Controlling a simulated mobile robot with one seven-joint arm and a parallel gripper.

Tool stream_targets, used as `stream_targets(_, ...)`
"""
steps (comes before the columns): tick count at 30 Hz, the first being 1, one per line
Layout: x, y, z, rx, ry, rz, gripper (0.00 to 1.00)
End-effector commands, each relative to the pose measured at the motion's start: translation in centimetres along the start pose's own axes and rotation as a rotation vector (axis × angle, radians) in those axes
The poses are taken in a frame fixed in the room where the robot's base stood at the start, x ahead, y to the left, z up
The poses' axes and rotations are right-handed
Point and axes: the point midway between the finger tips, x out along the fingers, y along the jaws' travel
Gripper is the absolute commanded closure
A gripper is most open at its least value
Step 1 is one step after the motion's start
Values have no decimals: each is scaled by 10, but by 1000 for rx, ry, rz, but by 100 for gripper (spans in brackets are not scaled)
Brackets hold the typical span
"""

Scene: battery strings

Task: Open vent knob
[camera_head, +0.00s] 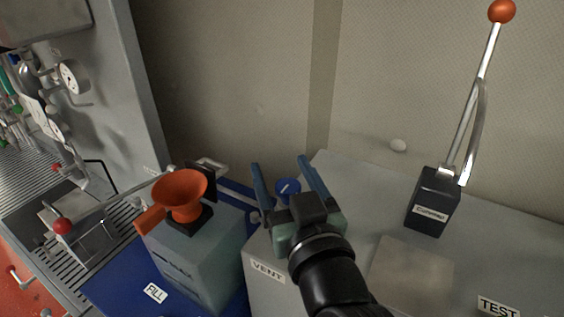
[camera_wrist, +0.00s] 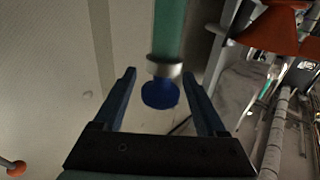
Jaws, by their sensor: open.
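The vent knob (camera_head: 288,187) is a round blue knob with a pale mark on its face. It shows between the two fingers of my gripper (camera_head: 279,162) in the head view, above the grey cabinet with the VENT label (camera_head: 268,271). In the wrist view the blue knob (camera_wrist: 160,94) sits below a grey collar and a green pipe, between the open fingers of my gripper (camera_wrist: 160,73). The fingers are apart, one on each side of the knob, with visible gaps. I cannot tell how deep the knob lies between them.
An orange funnel (camera_head: 180,192) stands on a grey-green tank (camera_head: 200,262) to the left, near the FILL label (camera_head: 155,293). On the right, a tall lever with a red ball (camera_head: 502,11) rises from a black box (camera_head: 433,200). A wall stands behind.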

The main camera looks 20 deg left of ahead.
Motion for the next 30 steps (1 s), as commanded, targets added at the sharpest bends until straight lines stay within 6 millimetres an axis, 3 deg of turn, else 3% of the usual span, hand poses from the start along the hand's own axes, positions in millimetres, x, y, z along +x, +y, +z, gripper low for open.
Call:
stream_targets(11,6,0,1,-1,0,1,26)
stream_targets(23,6,0,1,-1,0,1,96)
stream_targets(24,6,0,1,-1,0,1,100)
stream_targets(30,6,0,0,0,-1,6,100)
